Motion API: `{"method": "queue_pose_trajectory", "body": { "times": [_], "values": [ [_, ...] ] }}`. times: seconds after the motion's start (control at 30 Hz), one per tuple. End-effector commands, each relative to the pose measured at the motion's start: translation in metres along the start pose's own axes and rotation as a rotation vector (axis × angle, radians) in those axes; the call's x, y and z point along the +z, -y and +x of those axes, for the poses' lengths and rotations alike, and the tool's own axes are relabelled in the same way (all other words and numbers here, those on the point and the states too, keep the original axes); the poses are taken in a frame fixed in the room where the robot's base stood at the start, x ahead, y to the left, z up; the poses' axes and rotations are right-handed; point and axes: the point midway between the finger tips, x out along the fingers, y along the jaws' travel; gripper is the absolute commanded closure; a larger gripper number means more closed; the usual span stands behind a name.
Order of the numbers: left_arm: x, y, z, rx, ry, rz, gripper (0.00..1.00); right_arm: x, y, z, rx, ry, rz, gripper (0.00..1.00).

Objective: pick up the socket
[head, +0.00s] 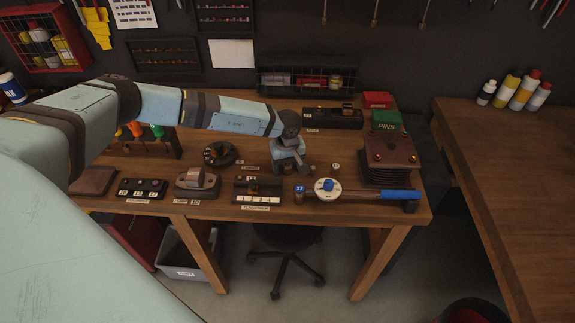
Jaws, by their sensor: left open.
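My left gripper (289,166) is open above the back middle of the wooden workbench (225,208), pointing down, its arm coming in from the left. Two more small pieces, one dark (312,169) and one pale-topped (336,168), stand just right of the gripper. I cannot tell whether these are sockets. Nothing shows between the fingers. My right gripper is not in view.
A dark labelled block (143,188), a grey metal part (197,182) and a black holder (258,189) line the front edge. A stack of brown plates (391,160) stands at the right. A second bench (510,160) is farther right. A stool (280,255) is below.

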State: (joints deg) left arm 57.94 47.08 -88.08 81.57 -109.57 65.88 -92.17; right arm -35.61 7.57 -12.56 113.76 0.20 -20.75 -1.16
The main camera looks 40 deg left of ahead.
Motion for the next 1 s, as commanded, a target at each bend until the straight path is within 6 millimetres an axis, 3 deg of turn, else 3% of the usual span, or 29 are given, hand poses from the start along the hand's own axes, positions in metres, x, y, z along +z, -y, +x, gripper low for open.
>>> {"method": "queue_pose_trajectory", "body": {
  "times": [0.2, 0.4, 0.5, 0.83, 1.0],
  "values": [
    [0.0, 0.0, 0.001, 0.0, 0.0, 0.0, 0.34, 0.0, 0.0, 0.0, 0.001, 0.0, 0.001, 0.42],
    [0.0, 0.0, 0.001, 0.0, 0.0, 0.0, 0.8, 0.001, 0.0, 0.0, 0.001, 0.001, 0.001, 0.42],
    [0.0, 0.0, 0.001, 0.001, 0.0, 0.0, 0.89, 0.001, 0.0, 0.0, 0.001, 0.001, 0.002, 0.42],
    [0.0, -0.001, -0.006, 0.002, 0.001, 0.0, 0.89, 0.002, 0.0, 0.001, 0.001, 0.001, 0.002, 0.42],
    [-0.001, 0.0, -0.028, 0.004, 0.0, -0.001, 0.89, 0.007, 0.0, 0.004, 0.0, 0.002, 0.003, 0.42]
  ]
}}
